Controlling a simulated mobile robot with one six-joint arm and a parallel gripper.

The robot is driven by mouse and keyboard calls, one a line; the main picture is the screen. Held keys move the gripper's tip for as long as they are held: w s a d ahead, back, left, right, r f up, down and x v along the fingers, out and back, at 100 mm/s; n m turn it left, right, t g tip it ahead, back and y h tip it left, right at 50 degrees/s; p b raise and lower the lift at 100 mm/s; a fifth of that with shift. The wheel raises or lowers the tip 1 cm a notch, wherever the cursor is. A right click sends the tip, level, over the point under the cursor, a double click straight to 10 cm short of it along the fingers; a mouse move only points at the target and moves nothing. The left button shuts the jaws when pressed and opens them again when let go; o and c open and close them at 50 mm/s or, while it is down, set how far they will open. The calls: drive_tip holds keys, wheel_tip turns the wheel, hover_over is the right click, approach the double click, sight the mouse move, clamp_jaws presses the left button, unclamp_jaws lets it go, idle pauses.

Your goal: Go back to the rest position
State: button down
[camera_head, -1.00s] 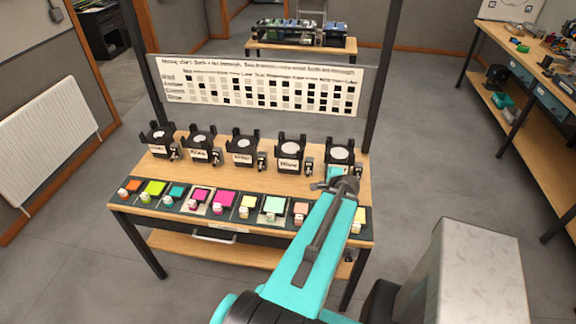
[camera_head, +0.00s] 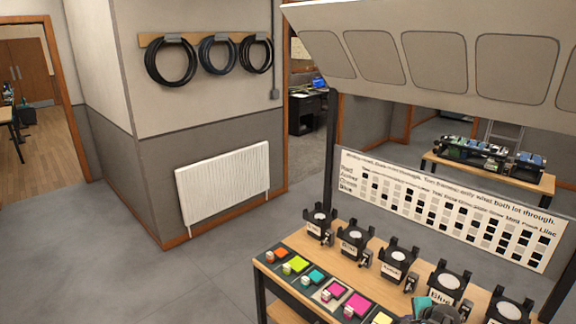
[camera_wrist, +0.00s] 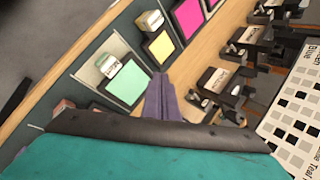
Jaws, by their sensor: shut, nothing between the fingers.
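My gripper (camera_wrist: 162,88) shows in the wrist view as a narrow grey-purple pair of fingers pressed together, with nothing between them. It is over the workbench, near a mint pad (camera_wrist: 127,84) and a yellow pad (camera_wrist: 160,46); I cannot tell its height. In the head view, part of my arm's end shows at the bottom edge, over the right part of the bench; the fingers cannot be made out there.
The wooden workbench (camera_head: 346,260) carries black holders, including one labelled Blue (camera_head: 446,280), and coloured pads. A chart board (camera_head: 450,205) stands behind. A radiator (camera_head: 223,183) is on the left wall. The grey floor at left is clear.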

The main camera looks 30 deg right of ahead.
drive_tip(key=w+a+f+n+g+y, duration=0.1)
drive_tip(key=w+a+f+n+y, duration=0.1)
drive_tip(key=w+a+n, duration=0.65)
drive_tip(key=w+a+f+n+g+y, duration=0.1)
drive_tip(key=w+a+n+y, duration=0.15)
drive_tip(key=w+a, duration=1.1)
drive_tip(key=a+f+n+g+h, duration=0.15)
drive_tip(key=a+n, duration=0.55)
drive_tip(key=a, duration=0.9)
drive_tip(key=a+n+g, duration=0.3)
drive_tip(key=a+n, duration=0.3)
drive_tip(key=a, duration=1)
drive_tip(key=s+f+g+b, duration=0.2)
drive_tip(key=s+f+b, duration=0.4)
drive_tip(key=s+f, duration=0.7)
drive_tip(key=s+f+g+b, duration=0.3)
drive_tip(key=s+f+b, duration=0.4)
drive_tip(key=s+f, duration=0.6)
wheel_tip(320, 180, down, 6)
drive_tip(key=shift+s+a+r+n+g, duration=0.25)
drive_tip(key=shift+s+n+g, duration=0.05)
drive_tip(key=shift+s+g, duration=0.05)
drive_tip(key=c, duration=2.5)
unclamp_jaws()
drive_tip(key=o, duration=0.8)
